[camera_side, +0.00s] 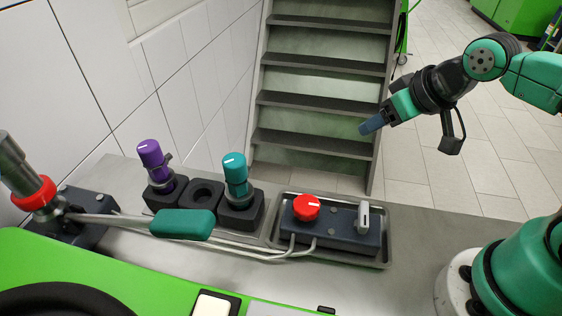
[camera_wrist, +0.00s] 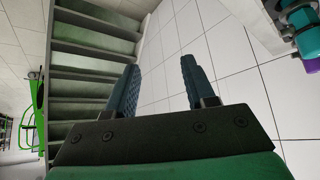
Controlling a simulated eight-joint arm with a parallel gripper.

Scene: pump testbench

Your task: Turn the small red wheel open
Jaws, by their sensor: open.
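The small red wheel (camera_side: 306,207) is a round red knob with a white mark on top. It sits on a dark blue block (camera_side: 335,232) in a metal tray (camera_side: 376,262). My gripper (camera_side: 368,126) is up and to the right of the wheel in the side view, well apart from it, in front of the stairs. In the wrist view its two dark blue fingers (camera_wrist: 157,88) stand apart with nothing between them. The red wheel is not in the wrist view.
A grey lever (camera_side: 363,216) stands on the same block. Purple (camera_side: 150,154) and teal (camera_side: 234,168) capped parts stand in black holders to the left. A teal-handled lever (camera_side: 182,224) reaches across the bench. Metal stairs (camera_side: 315,132) rise behind. The bench right of the tray is clear.

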